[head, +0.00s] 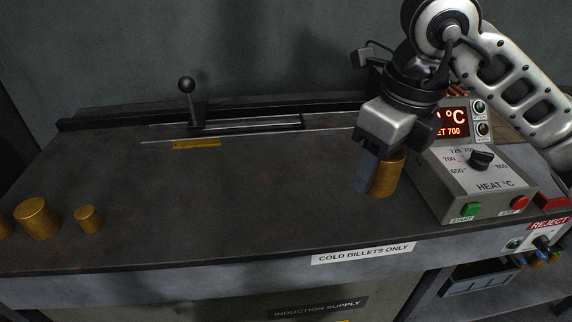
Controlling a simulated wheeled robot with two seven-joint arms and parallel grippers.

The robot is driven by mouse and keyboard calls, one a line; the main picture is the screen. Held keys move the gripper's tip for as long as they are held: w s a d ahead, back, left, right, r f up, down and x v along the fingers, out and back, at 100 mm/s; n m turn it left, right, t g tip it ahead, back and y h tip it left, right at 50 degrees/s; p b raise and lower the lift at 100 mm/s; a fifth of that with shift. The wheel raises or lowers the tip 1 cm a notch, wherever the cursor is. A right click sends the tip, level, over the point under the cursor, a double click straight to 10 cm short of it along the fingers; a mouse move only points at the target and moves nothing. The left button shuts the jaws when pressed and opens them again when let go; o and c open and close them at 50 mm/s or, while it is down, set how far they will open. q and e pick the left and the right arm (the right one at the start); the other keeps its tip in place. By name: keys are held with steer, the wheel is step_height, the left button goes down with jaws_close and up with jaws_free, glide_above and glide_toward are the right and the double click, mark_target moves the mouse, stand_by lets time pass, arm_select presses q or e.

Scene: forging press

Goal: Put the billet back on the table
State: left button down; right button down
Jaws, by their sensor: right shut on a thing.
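A brass-coloured cylindrical billet (386,175) stands upright at the right part of the dark table (230,205), just left of the heat control box. My right gripper (372,172) comes down from above and is shut on this billet. Its fingers cover the billet's upper left side. The billet's base appears at or very near the table top; I cannot tell whether it touches. My left gripper is not in view.
Several other billets (37,218) stand at the table's left end. The heat control box (478,178) with dial and buttons is close to the right of the held billet. A lever (188,100) and slide rail lie at the back. The table's middle is clear.

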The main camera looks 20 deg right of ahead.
steer(key=w+d+f, duration=0.3)
steer(key=w+f, duration=0.1)
steer(key=w, duration=0.4)
steer(key=p, duration=0.1)
glide_toward(342, 183)
steer(key=shift+s+a+f, duration=0.2)
steer(key=shift+a+f, duration=0.05)
steer(key=shift+f, duration=0.35)
steer(key=shift+w+d+f, duration=0.15)
steer(key=shift+w+f, duration=0.5)
steer(key=shift+f, duration=0.2)
step_height(342, 183, down, 3)
steer(key=shift+r+p, duration=0.1)
steer(key=shift+p, duration=0.35)
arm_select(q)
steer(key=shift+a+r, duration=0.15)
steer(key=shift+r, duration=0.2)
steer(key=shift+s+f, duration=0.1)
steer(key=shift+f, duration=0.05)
arm_select(e)
steer(key=c, duration=0.7)
jaws_free()
steer(key=shift+s+f, duration=0.1)
steer(key=shift+f, duration=0.2)
steer(key=shift+o, duration=0.2)
